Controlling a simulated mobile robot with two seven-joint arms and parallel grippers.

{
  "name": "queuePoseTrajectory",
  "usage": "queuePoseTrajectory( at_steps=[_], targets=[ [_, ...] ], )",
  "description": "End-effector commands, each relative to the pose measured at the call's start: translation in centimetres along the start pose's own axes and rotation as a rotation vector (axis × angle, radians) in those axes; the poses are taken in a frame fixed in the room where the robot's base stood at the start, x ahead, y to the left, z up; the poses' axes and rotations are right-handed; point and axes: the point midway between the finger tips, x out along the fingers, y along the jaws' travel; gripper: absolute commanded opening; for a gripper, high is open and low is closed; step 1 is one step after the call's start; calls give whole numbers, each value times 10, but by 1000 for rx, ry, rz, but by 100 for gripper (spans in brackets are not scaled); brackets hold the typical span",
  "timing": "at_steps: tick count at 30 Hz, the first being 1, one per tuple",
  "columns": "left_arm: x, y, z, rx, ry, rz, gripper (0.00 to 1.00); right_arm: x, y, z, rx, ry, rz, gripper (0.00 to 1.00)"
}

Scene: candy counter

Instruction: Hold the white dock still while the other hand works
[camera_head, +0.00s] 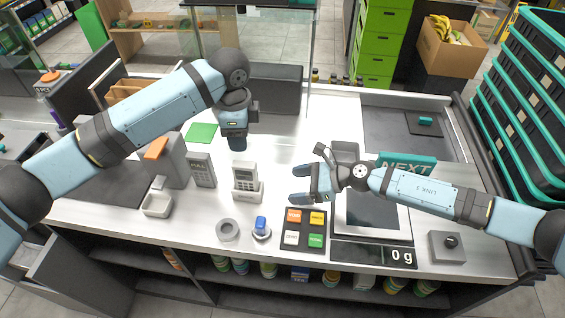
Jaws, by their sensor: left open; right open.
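The white dock (245,196) stands on the counter near the middle. A white handheld terminal (244,176) with a keypad stands upright in it. My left gripper (237,146) points down behind the terminal and above it in the picture. Its jaws are open, though the gap between them is hard to see from here. My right gripper (297,184) is open and empty to the right of the dock, with its fingers pointing left. Neither gripper appears to touch the dock or the terminal.
A grey card terminal (202,170) stands left of the dock. A grey ring (227,230), a blue-topped item (261,225) and a button pad (303,230) lie in front. A scale (372,215) is under my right arm. The counter behind the dock is mostly clear.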

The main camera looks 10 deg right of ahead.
Motion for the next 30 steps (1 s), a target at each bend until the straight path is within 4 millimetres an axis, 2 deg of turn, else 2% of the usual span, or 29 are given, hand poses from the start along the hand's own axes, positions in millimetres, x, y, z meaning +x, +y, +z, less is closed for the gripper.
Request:
queuePoseTrajectory(
  at_steps=[9, 15, 21, 30],
  targets=[
    [0, 0, 0, -1, 3, -2, 43, 63, 0, 2, 0, -3, 2, 81],
    [0, 0, -1, -2, 3, -2, 43, 98, 0, 2, 0, -2, 1, 81],
    [0, 0, -1, -2, 3, -2, 43, 117, 0, 1, 0, -1, 0, 81],
    [0, 0, -1, -2, 3, -2, 43, 122, 0, 0, 0, -1, 0, 81]
  ],
)
